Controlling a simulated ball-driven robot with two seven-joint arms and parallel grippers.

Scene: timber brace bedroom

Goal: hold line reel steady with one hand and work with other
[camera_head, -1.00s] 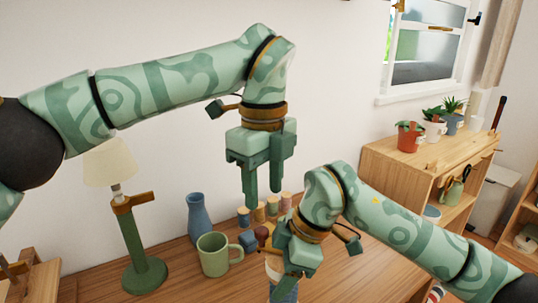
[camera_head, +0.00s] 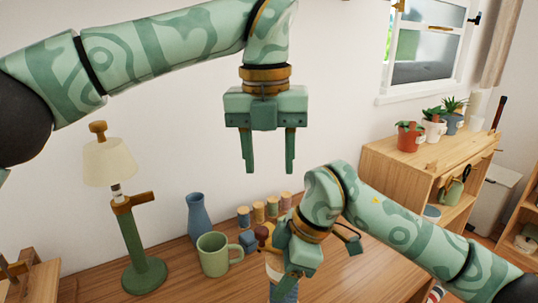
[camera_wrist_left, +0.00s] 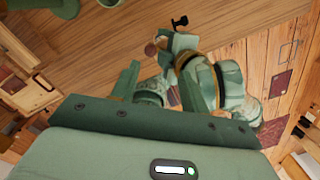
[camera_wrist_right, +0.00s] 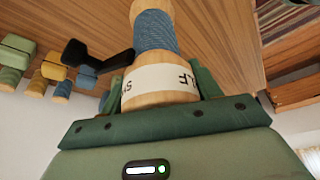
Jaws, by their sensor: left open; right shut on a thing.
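The line reel (camera_wrist_right: 154,32) is a wooden spool wound with blue line, with a white lettered label around one end. In the head view the reel (camera_head: 285,293) shows only partly at the bottom edge. My right gripper (camera_wrist_right: 157,84) is shut on its labelled end, one finger on each side. In the head view the right gripper (camera_head: 283,275) is low over the desk, its fingers partly hidden. My left gripper (camera_head: 270,168) is open and empty, pointing down, well above the desk and the reel.
A green mug (camera_head: 213,255), a blue vase (camera_head: 198,217) and several small spools (camera_head: 258,211) stand behind the reel on the desk (camera_head: 185,284). A lamp (camera_head: 132,225) stands at left. A wooden shelf (camera_head: 400,160) with potted plants is at right. The air around my left gripper is clear.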

